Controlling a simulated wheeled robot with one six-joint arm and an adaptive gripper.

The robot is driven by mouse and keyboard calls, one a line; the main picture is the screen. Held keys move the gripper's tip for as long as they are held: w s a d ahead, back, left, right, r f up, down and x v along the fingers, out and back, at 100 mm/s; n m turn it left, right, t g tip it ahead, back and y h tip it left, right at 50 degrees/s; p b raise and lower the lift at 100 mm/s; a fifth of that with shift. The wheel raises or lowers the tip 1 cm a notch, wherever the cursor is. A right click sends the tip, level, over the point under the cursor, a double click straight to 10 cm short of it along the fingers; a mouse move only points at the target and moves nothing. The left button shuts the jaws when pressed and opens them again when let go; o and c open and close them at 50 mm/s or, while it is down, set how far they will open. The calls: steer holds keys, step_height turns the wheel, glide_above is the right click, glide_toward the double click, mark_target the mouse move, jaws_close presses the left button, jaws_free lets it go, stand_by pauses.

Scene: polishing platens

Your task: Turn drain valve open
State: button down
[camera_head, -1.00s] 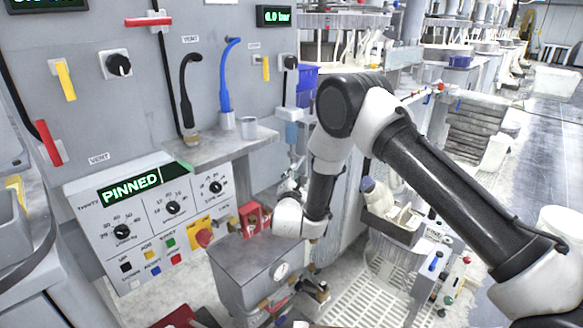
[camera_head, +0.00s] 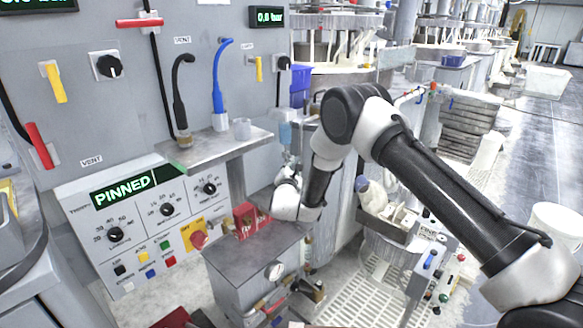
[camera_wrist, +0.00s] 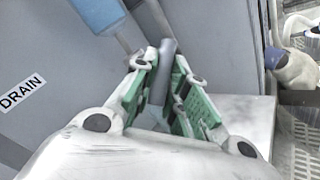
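A drain label (camera_wrist: 22,93) sits on a grey panel at the left of the wrist view. A plain grey bar-like handle (camera_wrist: 167,62), which appears to be the drain valve handle, stands between the two green-padded fingers of my gripper (camera_wrist: 166,72). The finger ends lie close against both sides of the handle and look shut on it. The valve body and the handle's lower end are hidden by the fingers and wrist. In the head view my gripper is small, beside the grey cabinet and largely hidden by my wrist.
A blue fitting (camera_wrist: 98,12) and pipe lie close above the fingers.

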steer(key=shift+f, duration=0.1)
steer(key=shift+w+d+f+n+t, duration=0.1)
steer(key=shift+w+f+n+t, duration=0.1)
steer(key=shift+n+t, duration=0.35)
steer(key=shift+w+d+f+n+t, duration=0.1)
steer(key=shift+f+n+t, duration=0.1)
steer(key=shift+n+t, duration=0.35)
steer(key=shift+w+d+f+n+t+y, duration=0.1)
steer(key=shift+n+t+y, duration=0.3)
steer(key=shift+n+t, duration=0.2)
steer(key=shift+w+d+f+n+t+y, duration=0.1)
steer(key=shift+n+t+y, duration=0.3)
steer(key=shift+n+t, duration=0.15)
steer(key=c, duration=1.4)
jaws_free()
steer(key=shift+c, duration=0.2)
steer(key=v, duration=1.2)
steer(key=shift+f, duration=0.1)
